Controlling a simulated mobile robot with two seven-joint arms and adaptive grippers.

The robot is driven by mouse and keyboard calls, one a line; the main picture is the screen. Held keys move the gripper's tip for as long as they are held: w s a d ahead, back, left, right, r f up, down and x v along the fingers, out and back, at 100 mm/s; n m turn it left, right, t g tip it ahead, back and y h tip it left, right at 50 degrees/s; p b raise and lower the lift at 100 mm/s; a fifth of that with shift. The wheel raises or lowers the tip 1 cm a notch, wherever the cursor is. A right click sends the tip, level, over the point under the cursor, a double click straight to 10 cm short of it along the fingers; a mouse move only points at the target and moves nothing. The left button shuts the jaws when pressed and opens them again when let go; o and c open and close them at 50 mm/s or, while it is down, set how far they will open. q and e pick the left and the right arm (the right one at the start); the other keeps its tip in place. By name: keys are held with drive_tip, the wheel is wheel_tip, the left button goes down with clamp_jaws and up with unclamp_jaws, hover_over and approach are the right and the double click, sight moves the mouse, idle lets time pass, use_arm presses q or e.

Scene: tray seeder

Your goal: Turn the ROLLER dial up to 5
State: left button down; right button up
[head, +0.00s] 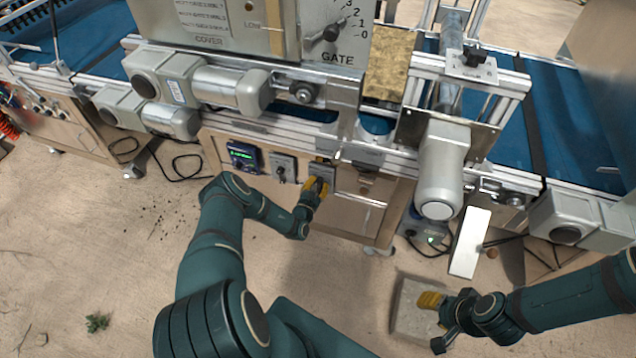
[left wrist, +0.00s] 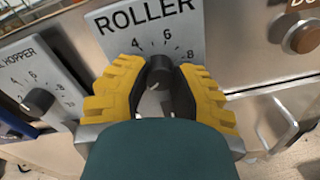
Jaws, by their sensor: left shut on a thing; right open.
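The ROLLER dial plate (left wrist: 112,42) is a grey panel with the numbers 4, 6 and 8 showing above its dark round knob (left wrist: 160,70). My left gripper (left wrist: 160,90) is shut on this knob, with one yellow finger on each side. The fingers hide the lower part of the scale, and I cannot tell exactly which number the knob points at. In the head view, my left gripper (head: 315,190) reaches the small ROLLER panel (head: 323,170) on the machine's front. My right gripper (head: 434,322) is open and empty, low at the right over a pale slab.
The HOPPER dial (left wrist: 38,100) sits close left of the ROLLER plate. A round copper-coloured button (left wrist: 303,38) and a metal handle (left wrist: 285,120) are to the right. A GATE dial (head: 330,33) is higher up. Grey motors (head: 441,170) jut out above the front panel.

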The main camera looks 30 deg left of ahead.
use_arm(q)
drive_tip(key=m+p, duration=0.2)
drive_tip(key=m, duration=0.2)
drive_tip(key=shift+r+m, duration=0.1)
drive_tip(key=shift+m, duration=0.2)
drive_tip(key=m+p, duration=0.2)
drive_tip(key=m, duration=0.1)
drive_tip(key=shift+m, duration=0.3)
drive_tip(key=m+p, duration=0.1)
drive_tip(key=m, duration=0.1)
drive_tip(key=shift+m, duration=0.3)
drive_tip(key=shift+m+y+p, duration=0.3)
drive_tip(key=shift+m+p, duration=0.3)
drive_tip(key=shift+m, duration=0.6)
drive_tip(key=m+p, duration=0.1)
drive_tip(key=m, duration=0.1)
drive_tip(key=m+p, duration=0.1)
drive_tip(key=m, duration=0.2)
drive_tip(key=shift+g+y, duration=0.3)
drive_tip(key=m+p, duration=0.1)
drive_tip(key=m, duration=0.4)
drive_tip(key=shift+m, duration=0.3)
